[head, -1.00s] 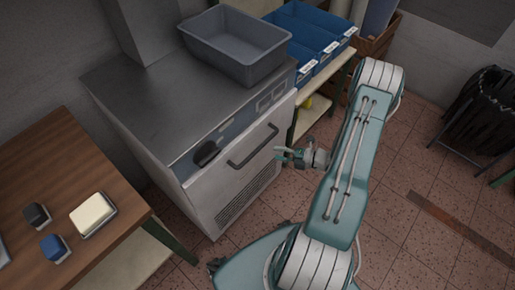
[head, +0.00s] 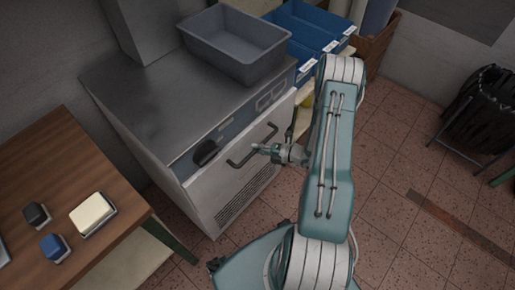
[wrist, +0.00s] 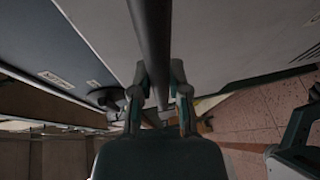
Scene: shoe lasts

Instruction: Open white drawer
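The white drawer (head: 218,193) is the pale front panel of the metal-topped cabinet, and it looks shut. Its dark bar handle (head: 240,158) runs across the upper part of the panel. My gripper (head: 259,147) is at the right part of the handle. In the wrist view, the handle bar (wrist: 151,35) runs between the two fingers of my gripper (wrist: 158,72). The fingers are spread, one on each side of the bar. Whether either finger touches it is unclear.
A grey bin (head: 234,45) stands on the cabinet top (head: 140,90). A dark knob (head: 205,152) sits above the drawer. A wooden table (head: 60,170) is at the left. Blue bins (head: 300,35) are behind at the right. Tiled floor (head: 385,190) is open at the right.

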